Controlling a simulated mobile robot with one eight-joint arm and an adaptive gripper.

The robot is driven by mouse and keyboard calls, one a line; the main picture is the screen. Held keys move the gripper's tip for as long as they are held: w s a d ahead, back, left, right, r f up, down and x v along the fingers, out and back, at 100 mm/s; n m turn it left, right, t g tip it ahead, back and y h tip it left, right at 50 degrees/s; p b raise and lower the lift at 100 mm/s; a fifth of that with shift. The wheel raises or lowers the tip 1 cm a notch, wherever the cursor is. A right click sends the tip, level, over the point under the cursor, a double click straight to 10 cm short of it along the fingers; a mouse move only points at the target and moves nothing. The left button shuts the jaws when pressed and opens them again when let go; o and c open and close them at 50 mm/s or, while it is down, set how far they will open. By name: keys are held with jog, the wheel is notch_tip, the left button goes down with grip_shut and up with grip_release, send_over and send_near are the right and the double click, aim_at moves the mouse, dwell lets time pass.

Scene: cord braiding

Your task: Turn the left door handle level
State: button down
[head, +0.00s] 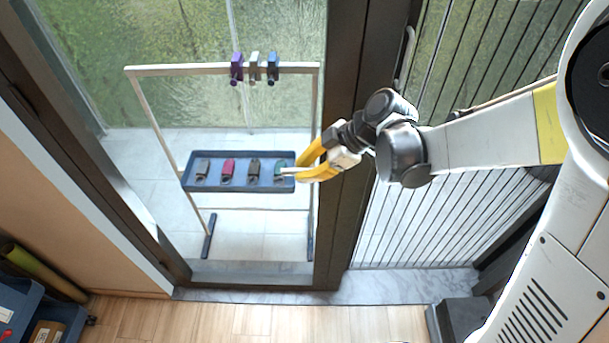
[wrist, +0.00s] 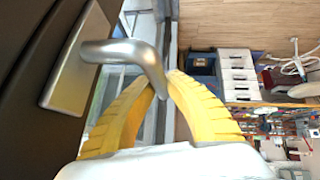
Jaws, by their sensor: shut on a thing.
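A silver lever handle (wrist: 125,50) shows in the wrist view. It sticks out from a silver backplate (wrist: 76,65) on a dark door frame, and its end bends in between my yellow fingertips. My gripper (wrist: 163,86) is shut on the bent end of the lever. In the head view my gripper (head: 301,164) is at the dark upright between the glass door and the slatted panel. The handle is mostly hidden by the fingers there, and I cannot tell how far it is from level.
Behind the glass stands a frame with purple, white and blue clips (head: 254,68) on its top bar and a blue tray (head: 232,188) holding several clips. The slatted panel (head: 470,60) has a tall handle (head: 404,58). A dark box (head: 462,318) sits on the floor.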

jog(key=shift+r+y, duration=0.25)
jog(key=shift+y, duration=0.15)
jog(key=shift+r, duration=0.1)
jog(key=c, duration=1.4)
grip_release()
jog(key=shift+a, duration=0.15)
jog(key=v, duration=1.2)
